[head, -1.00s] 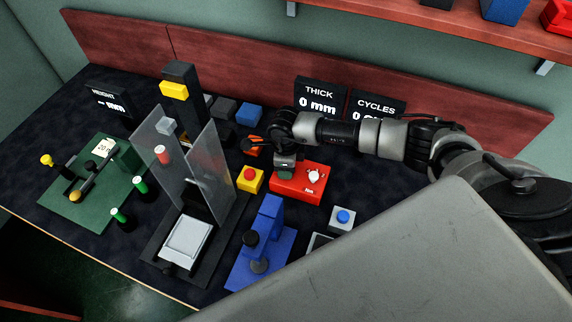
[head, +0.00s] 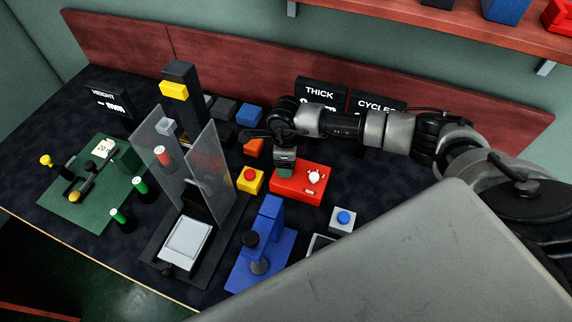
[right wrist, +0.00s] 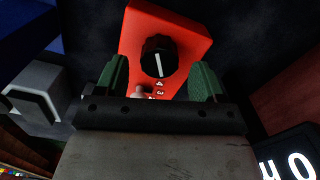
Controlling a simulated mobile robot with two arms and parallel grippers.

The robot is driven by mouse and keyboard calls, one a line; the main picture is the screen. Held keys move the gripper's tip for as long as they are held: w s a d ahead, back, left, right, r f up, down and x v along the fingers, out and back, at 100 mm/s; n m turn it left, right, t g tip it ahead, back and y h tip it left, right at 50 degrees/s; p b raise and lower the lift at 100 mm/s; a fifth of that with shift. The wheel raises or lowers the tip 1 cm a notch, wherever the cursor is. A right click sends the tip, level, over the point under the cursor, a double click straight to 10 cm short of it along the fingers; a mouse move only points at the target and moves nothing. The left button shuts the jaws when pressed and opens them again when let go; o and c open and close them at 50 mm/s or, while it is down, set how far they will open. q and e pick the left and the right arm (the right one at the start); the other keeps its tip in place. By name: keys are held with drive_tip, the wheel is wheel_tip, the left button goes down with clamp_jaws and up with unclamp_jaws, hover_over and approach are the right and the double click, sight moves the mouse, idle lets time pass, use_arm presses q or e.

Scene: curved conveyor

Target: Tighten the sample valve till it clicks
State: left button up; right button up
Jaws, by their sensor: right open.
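A red box (head: 297,190) stands on the dark table in the head view, with a white knob (head: 314,177) on its top. In the right wrist view the red box (right wrist: 190,38) carries a black dial (right wrist: 158,57) with a white pointer line, and printed digits beside it. I cannot tell for sure which of these knobs is the sample valve. My right gripper (head: 284,170) is over the left part of the box and hides the dial in the head view. Its green fingers (right wrist: 158,80) are apart and empty, with the dial showing between and beyond them. My left gripper is out of view.
A yellow block with a red button (head: 250,180) stands just left of the box. A blue stand (head: 262,245), a blue-button box (head: 343,218) and a clear-shielded press (head: 186,242) are nearer. Display panels (head: 318,93) stand behind my right arm.

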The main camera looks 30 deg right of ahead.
wheel_tip(320, 180, up, 8)
drive_tip(key=b, duration=0.1)
drive_tip(key=shift+f, duration=0.1)
idle(0.4)
